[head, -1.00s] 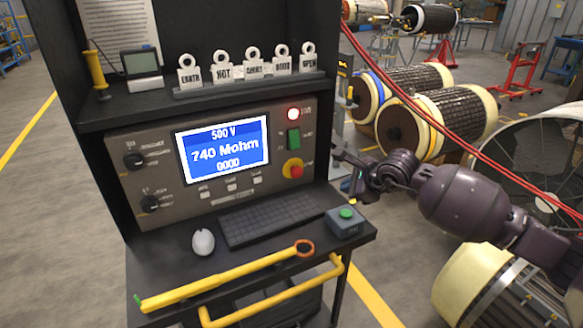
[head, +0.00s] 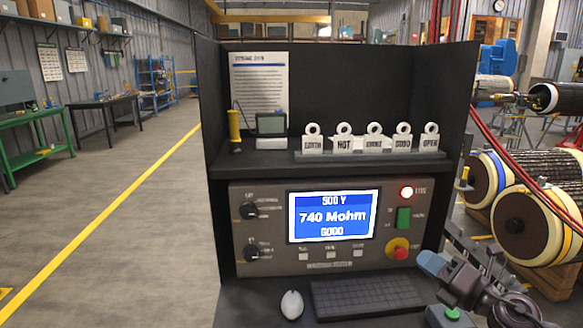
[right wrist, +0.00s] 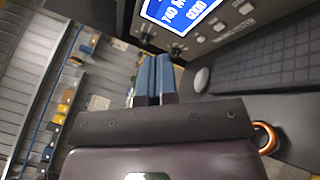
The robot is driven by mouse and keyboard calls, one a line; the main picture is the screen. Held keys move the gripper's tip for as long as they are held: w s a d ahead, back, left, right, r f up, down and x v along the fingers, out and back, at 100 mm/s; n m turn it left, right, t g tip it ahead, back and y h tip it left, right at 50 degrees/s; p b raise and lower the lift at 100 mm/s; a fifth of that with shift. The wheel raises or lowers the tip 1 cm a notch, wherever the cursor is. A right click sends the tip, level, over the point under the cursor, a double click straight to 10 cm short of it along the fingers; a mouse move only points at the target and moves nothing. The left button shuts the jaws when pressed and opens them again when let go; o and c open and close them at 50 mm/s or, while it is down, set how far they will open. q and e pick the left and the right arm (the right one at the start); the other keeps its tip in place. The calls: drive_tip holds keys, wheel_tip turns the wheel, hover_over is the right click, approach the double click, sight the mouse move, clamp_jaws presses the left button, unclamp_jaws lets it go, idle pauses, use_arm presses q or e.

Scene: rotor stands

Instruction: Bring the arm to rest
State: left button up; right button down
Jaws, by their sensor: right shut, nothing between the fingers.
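My right gripper (head: 428,264) shows at the lower right in the head view, beside the right edge of the test console's panel (head: 270,272). Its blue fingers are together in the right wrist view (right wrist: 152,76), with nothing between them. Part of my right arm (head: 485,298) runs off the bottom right of the head view. My left arm and gripper are in neither view.
The console screen (head: 333,216) reads 500 V, 740 Mohm. A keyboard (head: 366,296), a mouse (head: 291,304) and a green-button box (head: 449,316) are on its shelf. Rotors (head: 540,215) stand at right. Open floor (head: 120,225) lies left. An orange ring (right wrist: 267,138) shows in the wrist view.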

drive_tip(key=s+d+f+m+h, duration=0.1)
drive_tip(key=s+f+m+h, duration=0.1)
drive_tip(key=f+m, duration=0.3)
drive_tip(key=s+f+m+h, duration=0.3)
drive_tip(key=f+m+h, duration=0.1)
drive_tip(key=m, duration=0.5)
drive_tip(key=s+d+f+m+t+h, duration=0.1)
drive_tip(key=s+f+m+h, duration=0.2)
drive_tip(key=f+m, duration=0.3)
drive_tip(key=shift+d+f+m, duration=0.2)
drive_tip(key=shift+d+m, duration=0.15)
drive_tip(key=shift+m, duration=0.45)
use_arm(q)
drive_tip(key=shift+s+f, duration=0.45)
use_arm(e)
drive_tip(key=s+a+f+m+g+h, duration=0.1)
drive_tip(key=s+f+m, duration=0.3)
drive_tip(key=s+f, duration=0.4)
drive_tip(key=s+a+f+m+g+h, duration=0.1)
drive_tip(key=s+f+m+g, duration=0.3)
drive_tip(key=s+f, duration=0.4)
drive_tip(key=shift+s+a+m, duration=0.35)
drive_tip(key=shift+s+m, duration=0.45)
drive_tip(key=shift+s, duration=1.55)
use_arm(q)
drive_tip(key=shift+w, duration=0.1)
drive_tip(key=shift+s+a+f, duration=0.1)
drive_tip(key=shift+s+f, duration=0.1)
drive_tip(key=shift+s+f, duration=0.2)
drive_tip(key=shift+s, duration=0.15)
